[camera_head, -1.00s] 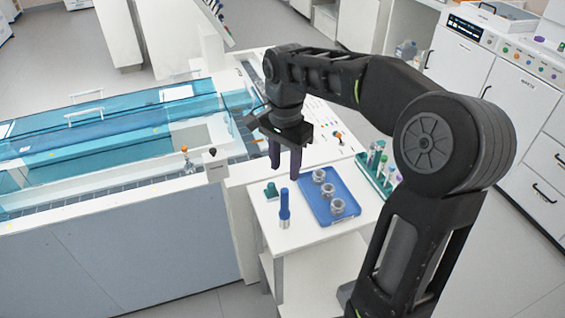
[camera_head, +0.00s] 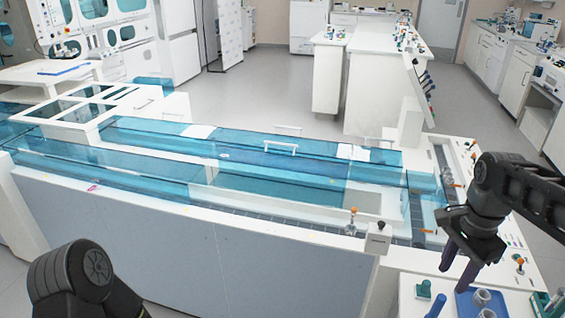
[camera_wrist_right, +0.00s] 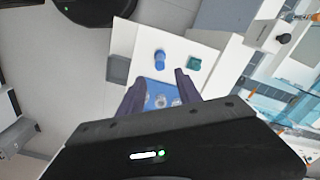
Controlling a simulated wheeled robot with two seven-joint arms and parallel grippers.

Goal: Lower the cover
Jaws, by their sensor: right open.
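The long tube track bench carries clear blue covers with white handles. One cover panel (camera_head: 275,180) lies over the middle of the bench, with a white handle (camera_head: 281,147) near its far edge. I cannot tell for certain which panel is the task's cover, or whether it is raised. My right gripper (camera_head: 457,268) is open and empty, pointing down above the small side table, right of the covers and apart from them. In the right wrist view its two fingers (camera_wrist_right: 159,77) are spread over the blue tray (camera_wrist_right: 161,88). My left gripper is out of view.
The side table bears the tray (camera_head: 466,310) with small round vessels, a blue-capped tube (camera_head: 436,306) and a teal piece (camera_head: 423,289). Orange-topped knobs (camera_head: 353,211) stand along the bench edge. Open floor lies behind the bench.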

